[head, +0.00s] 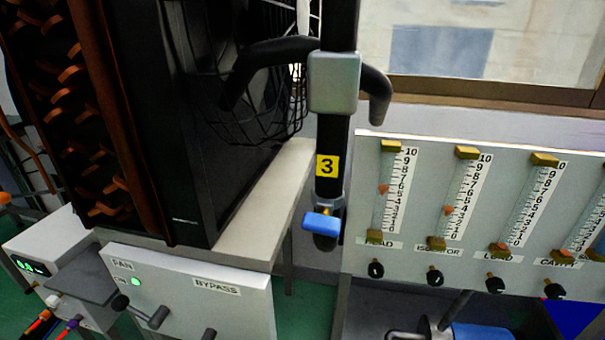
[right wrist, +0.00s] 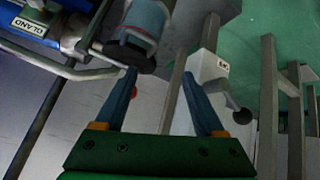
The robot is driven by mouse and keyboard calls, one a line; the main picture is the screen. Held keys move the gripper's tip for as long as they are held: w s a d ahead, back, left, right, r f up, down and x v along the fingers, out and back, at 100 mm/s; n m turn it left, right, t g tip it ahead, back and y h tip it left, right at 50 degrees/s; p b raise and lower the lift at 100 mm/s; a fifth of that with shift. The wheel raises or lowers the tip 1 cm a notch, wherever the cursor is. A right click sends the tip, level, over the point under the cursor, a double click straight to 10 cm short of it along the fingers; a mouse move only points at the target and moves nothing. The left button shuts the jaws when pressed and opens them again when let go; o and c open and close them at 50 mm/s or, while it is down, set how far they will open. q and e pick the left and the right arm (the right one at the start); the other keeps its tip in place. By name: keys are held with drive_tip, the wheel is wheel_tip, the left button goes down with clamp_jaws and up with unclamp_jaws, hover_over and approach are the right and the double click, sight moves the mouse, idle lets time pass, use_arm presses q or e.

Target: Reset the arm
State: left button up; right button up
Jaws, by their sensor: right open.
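My right gripper (right wrist: 160,77) shows in the right wrist view with its two blue fingers spread apart. Nothing is held between them. A grey-blue cylindrical fitting with a dark round end (right wrist: 132,50) is just beyond the left fingertip. A white box-shaped part with a black knob (right wrist: 211,68) is beyond the right fingertip. I cannot tell whether either fingertip touches these parts. Neither gripper can be clearly made out in the head view.
A panel of flow meters (head: 430,250) with several knobs stands at the right. A black pole with a yellow 3 label (head: 327,166) and a blue valve handle (head: 321,223) stands centrally. A white FAN and BYPASS box (head: 190,285) is lower left. Pipes and frame bars (right wrist: 268,100) crowd the wrist view.

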drive_tip(key=s+f+g, duration=0.3)
drive_tip(key=s+f, duration=0.2)
drive_tip(key=s, duration=0.5)
drive_tip(key=s+f+g, duration=0.4)
drive_tip(key=s+f, duration=0.2)
drive_tip(key=s, duration=0.4)
use_arm(q)
wheel_tip(320, 180, up, 24)
drive_tip(key=s+d+p, duration=0.2)
drive_tip(key=p, duration=2.2)
drive_tip(key=shift+s+d+g+h, duration=0.25)
drive_tip(key=shift+d+g+h, duration=0.05)
drive_tip(key=shift+d, duration=0.05)
use_arm(e)
wheel_tip(320, 180, up, 24)
drive_tip(key=s+a, duration=0.2)
drive_tip(key=shift+a+g+y, duration=0.15)
drive_tip(key=shift+g+y, duration=0.15)
drive_tip(key=shift+y, duration=0.1)
use_arm(q)
drive_tip(key=shift+w+a, duration=0.1)
drive_tip(key=shift+a, duration=0.15)
use_arm(e)
drive_tip(key=shift+s+r, duration=0.1)
